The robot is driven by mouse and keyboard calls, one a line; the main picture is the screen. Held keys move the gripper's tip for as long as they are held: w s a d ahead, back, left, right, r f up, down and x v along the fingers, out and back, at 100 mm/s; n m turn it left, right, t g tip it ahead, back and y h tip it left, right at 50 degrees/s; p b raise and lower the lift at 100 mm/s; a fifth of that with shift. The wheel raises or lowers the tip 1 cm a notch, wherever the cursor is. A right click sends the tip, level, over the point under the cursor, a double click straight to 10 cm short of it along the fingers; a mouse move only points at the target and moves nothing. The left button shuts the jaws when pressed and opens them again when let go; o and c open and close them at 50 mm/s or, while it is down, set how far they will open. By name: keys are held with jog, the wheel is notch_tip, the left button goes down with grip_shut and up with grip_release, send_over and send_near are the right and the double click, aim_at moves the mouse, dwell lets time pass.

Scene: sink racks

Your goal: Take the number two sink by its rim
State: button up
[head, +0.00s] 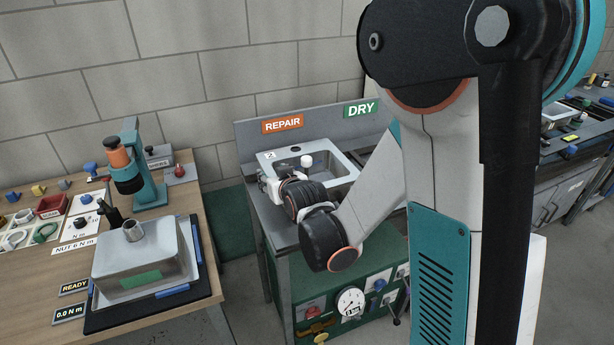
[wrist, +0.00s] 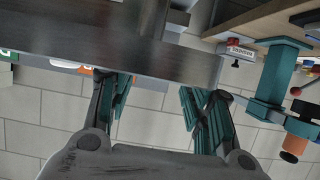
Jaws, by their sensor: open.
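A steel sink (head: 330,166) sits on the bench under the REPAIR sign. A small white tag on its back left rim (head: 270,155) carries a mark too small to read surely. My gripper (head: 265,180) is at the sink's front left side in the head view, partly hidden by my own wrist. In the wrist view my gripper (wrist: 155,92) is open, with two teal fingers spread apart. A grey metal band (wrist: 110,62), seemingly the sink's rim close up, crosses above them. I cannot tell whether the fingers touch it or whether the rim lies between them.
The REPAIR sign (head: 283,124) and DRY sign (head: 360,109) stand on the bench's back panel. At left, a wooden table (head: 40,258) holds an upturned steel sink (head: 145,268) and a teal press (head: 140,165). A gap separates table and bench.

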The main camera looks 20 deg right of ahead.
aim_at(271, 173)
jog(key=b+x, duration=0.1)
jog(key=x, duration=0.3)
jog(key=shift+f, duration=0.15)
jog(key=shift+s, duration=0.1)
jog(key=shift+c, duration=0.3)
grip_shut()
jog(key=shift+r, duration=0.25)
